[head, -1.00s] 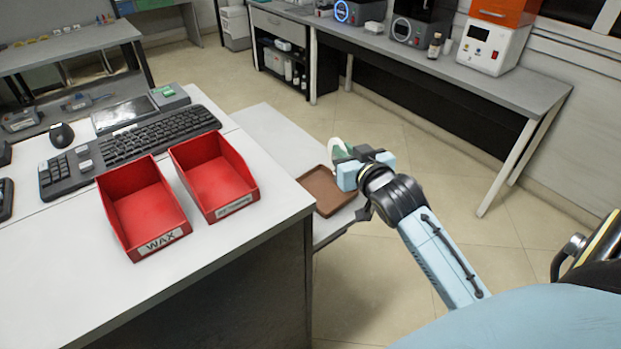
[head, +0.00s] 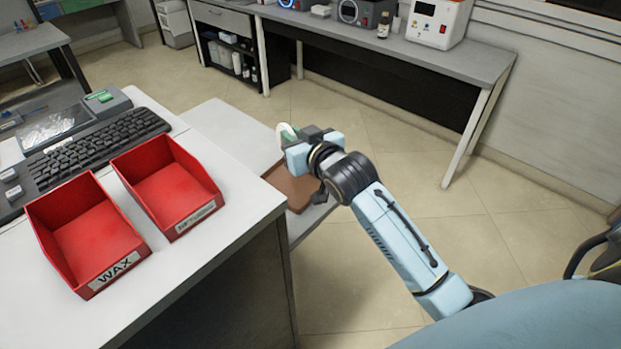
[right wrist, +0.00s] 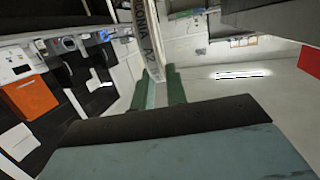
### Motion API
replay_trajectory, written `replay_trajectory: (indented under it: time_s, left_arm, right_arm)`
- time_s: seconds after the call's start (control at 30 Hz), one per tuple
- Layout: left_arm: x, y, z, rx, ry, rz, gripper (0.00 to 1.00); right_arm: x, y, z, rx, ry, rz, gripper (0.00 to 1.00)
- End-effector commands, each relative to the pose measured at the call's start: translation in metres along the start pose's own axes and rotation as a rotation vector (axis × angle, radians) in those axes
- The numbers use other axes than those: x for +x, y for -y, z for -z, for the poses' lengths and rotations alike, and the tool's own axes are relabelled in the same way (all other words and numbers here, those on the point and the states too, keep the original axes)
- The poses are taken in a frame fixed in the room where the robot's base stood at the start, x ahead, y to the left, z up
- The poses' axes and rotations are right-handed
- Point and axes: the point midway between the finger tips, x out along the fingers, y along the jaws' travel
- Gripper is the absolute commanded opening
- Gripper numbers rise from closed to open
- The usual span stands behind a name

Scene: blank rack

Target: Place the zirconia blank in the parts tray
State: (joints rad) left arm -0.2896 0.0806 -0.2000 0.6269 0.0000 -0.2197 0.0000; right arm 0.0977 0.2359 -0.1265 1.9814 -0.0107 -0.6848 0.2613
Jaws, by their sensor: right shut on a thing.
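The zirconia blank (head: 285,131) is a white disc, seen only in part in the head view beyond my right gripper (head: 291,137). In the right wrist view the blank (right wrist: 147,38) shows edge-on with lettering on its rim, between the green fingers of my right gripper (right wrist: 158,88). The gripper is shut on it. The brown parts tray (head: 299,192) lies on a low white surface, partly hidden by my right arm and the desk. The gripper and blank appear above the tray's far side. My left gripper is out of view.
Two red bins stand on the white desk: one labelled WAX (head: 85,236) and another (head: 168,188) beside it. A keyboard (head: 95,145) lies behind them. The low white surface (head: 232,135) is bare behind the tray. A grey bench (head: 440,60) runs along the back.

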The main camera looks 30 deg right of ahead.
Motion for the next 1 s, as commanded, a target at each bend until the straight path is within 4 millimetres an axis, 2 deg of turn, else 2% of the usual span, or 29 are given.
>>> replay_trajectory:
  time_s: [0.03, 0.1, 0.2, 0.37, 0.6, 1.0]
  left_arm:
    - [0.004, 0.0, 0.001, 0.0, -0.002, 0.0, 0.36]
    - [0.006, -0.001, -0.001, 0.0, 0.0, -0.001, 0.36]
    - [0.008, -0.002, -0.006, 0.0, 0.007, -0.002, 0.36]
    - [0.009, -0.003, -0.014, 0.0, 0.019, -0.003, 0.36]
    - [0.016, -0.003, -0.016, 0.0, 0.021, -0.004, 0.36]
    - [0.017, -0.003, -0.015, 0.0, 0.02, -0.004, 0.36]
  right_arm:
    - [0.002, 0.001, -0.013, 0.001, 0.003, 0.001, 0.0]
    - [0.005, 0.0, -0.026, 0.0, 0.003, -0.001, 0.0]
    - [0.007, -0.002, -0.039, 0.0, 0.0, -0.003, 0.0]
    - [0.008, -0.003, -0.05, 0.001, -0.001, -0.005, 0.0]
    - [0.014, -0.003, -0.081, 0.002, 0.0, -0.005, 0.0]
    - [0.015, -0.003, -0.085, 0.001, -0.002, -0.005, 0.0]
